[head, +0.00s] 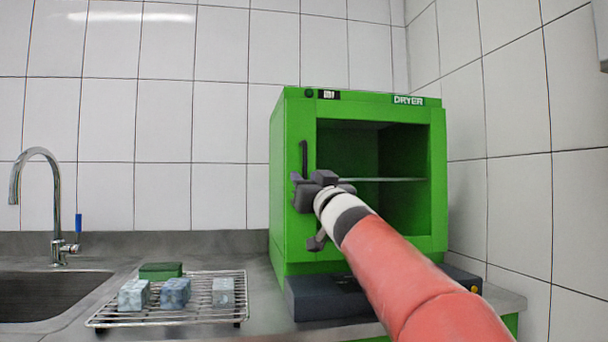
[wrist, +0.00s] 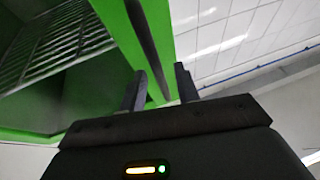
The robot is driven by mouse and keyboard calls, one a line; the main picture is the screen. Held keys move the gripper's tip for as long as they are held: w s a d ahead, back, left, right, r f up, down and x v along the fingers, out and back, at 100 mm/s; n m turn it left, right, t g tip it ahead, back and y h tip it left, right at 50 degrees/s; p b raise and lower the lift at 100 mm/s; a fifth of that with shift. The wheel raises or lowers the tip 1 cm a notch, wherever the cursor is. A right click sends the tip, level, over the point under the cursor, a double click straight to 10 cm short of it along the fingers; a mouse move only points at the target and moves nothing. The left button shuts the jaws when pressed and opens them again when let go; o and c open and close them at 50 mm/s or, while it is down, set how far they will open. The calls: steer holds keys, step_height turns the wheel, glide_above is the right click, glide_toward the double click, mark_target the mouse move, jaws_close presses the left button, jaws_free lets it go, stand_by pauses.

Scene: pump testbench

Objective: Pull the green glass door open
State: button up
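The green dryer (head: 278,200) stands on the counter, and its green-framed glass door (head: 375,135) looks shut. A dark vertical handle (head: 304,152) is on the door's left side. My gripper (head: 303,192) is at the lower part of this handle and hides it there. In the wrist view my gripper (wrist: 160,84) has its two fingers apart. Clear space shows beside the right finger. I cannot tell whether either finger touches the handle.
A wire rack (head: 205,315) with pale blue blocks (head: 175,292) and a green block (head: 160,270) stands left of the dryer. A sink (head: 45,295) and tap (head: 57,200) are at far left. A dark box (head: 320,299) lies at the dryer's foot. The tiled right wall is close.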

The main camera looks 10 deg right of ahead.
steer(key=shift+x, duration=0.95)
jaws_close()
